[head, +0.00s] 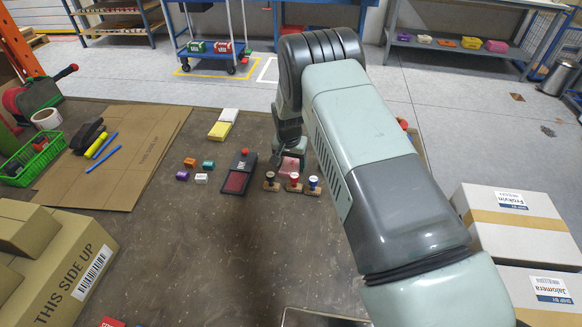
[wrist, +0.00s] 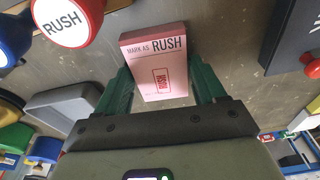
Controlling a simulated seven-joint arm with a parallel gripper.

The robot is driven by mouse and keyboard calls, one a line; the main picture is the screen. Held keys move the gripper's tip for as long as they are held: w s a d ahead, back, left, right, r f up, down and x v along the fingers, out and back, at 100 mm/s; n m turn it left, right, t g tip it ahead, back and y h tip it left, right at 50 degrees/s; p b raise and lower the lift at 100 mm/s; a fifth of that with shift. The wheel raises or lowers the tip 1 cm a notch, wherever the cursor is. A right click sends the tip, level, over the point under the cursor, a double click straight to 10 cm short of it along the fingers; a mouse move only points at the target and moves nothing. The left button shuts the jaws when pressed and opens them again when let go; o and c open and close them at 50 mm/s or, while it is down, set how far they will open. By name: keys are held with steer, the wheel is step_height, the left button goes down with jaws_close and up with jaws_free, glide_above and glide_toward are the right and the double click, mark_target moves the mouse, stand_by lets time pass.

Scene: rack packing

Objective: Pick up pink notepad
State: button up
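The pink notepad (wrist: 163,82), with "MARK AS RUSH" printed on it, lies between the two green fingers of my gripper (wrist: 160,88) in the wrist view. One finger is on each side of it and very close to its edges. I cannot tell whether both fingers press on it. In the head view the notepad (head: 290,167) sits behind the row of stamps. My gripper (head: 288,156) is just above it there, partly hidden by my arm.
Three wooden-handled stamps (head: 293,184) stand right in front of the notepad. A dark ink pad (head: 237,180) is to its left, with several small coloured blocks (head: 190,163) beyond. A yellow and white pad (head: 221,127) lies farther back. The table's middle (head: 200,235) is clear.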

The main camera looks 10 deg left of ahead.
steer(key=c, duration=0.6)
